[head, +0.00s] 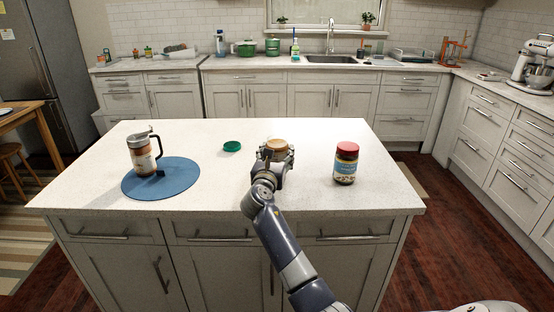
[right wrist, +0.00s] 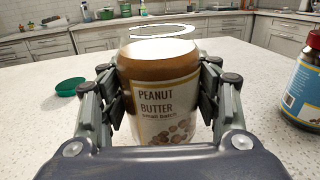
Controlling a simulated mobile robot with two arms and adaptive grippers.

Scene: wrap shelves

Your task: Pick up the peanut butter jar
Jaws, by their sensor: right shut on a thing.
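The peanut butter jar (right wrist: 162,95) fills the middle of the right wrist view, upright, with a label reading "PEANUT BUTTER" and no lid on its top. In the head view the jar (head: 276,144) shows at the middle of the island, mostly hidden behind my gripper. My right gripper (head: 273,154) is shut on the jar, with a finger against each side of it in the right wrist view (right wrist: 163,95). I cannot tell whether the jar touches the counter. My left gripper is not in view.
A green lid (head: 232,146) lies left of the jar on the white island (head: 300,202). A red-lidded jar (head: 346,164) stands to the right. A steel-and-brown mug (head: 143,153) stands on a round blue mat (head: 186,178) at the left. The island's front is mostly clear.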

